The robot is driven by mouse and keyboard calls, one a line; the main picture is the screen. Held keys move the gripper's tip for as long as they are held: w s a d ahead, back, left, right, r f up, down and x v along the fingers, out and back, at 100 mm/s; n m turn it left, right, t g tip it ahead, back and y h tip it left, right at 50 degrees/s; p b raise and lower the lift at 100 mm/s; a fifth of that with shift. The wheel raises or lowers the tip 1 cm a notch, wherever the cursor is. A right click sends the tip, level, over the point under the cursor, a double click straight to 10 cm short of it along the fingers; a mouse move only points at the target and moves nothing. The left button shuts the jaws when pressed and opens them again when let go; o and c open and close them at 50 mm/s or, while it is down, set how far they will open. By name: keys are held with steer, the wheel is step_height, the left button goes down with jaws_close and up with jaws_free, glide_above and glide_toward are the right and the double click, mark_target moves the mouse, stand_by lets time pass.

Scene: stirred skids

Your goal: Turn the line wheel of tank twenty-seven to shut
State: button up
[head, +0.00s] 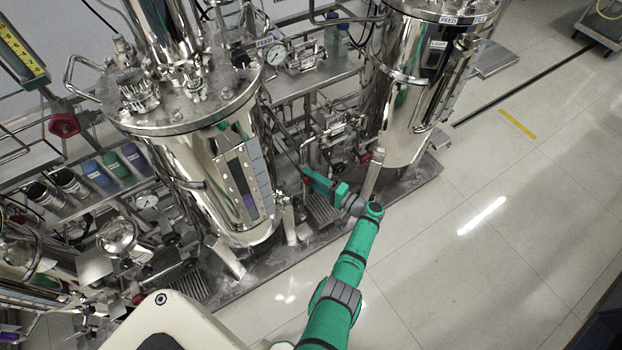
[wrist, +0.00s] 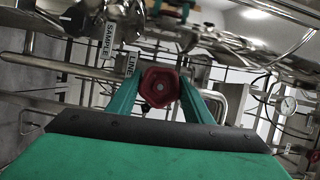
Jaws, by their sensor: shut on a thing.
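A small dark-red line wheel (wrist: 160,87) with a pale hub sits in the middle of the wrist view, beside a white tag reading LINE (wrist: 130,66). My gripper (wrist: 160,90) has its two green fingers on either side of this wheel and is shut on it. In the head view my gripper (head: 308,174) reaches low between two steel tanks; the wheel is mostly hidden there. The nearer tank (head: 205,165) stands left of the gripper and the other tank (head: 400,90) stands right. I cannot read a tank number on either.
A SAMPLE tag (wrist: 108,38) hangs by neighbouring steel fittings. Pipes and a pressure gauge (wrist: 288,105) crowd the right of the wrist view. Another red wheel (head: 64,125) is at the far left.

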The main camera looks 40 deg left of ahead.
steer(key=shift+s+a+f+m, duration=0.1)
steer(key=shift+s+m, duration=0.15)
steer(key=shift+m, duration=0.35)
steer(key=shift+w, duration=0.1)
steer(key=o, duration=1)
steer(key=shift+w, duration=0.1)
steer(key=shift+o, duration=0.2)
steer(key=d, duration=1.1)
steer(key=shift+f, duration=0.1)
